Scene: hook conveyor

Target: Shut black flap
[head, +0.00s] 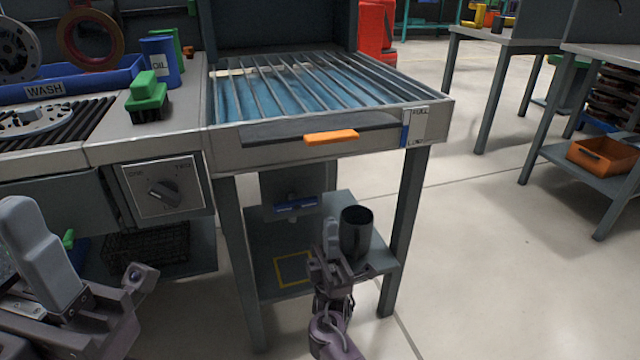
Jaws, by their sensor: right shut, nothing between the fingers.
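The black flap (270,132) is a long dark panel in the front face of the grated table. I cannot tell from this angle how far the flap stands open. My right gripper (331,228) is shut and empty. It shows below the handle in the picture, apart from it, in front of the lower shelf. My left arm (75,290) comes in at the lower left, away from the flap; its finger state is unclear.
A dark mug (356,236) stands on the lower shelf (262,262), just right of my right gripper in the picture. Table legs (405,215) flank the shelf. A knob panel (163,188) is on the left. Open floor (500,270) lies to the right.

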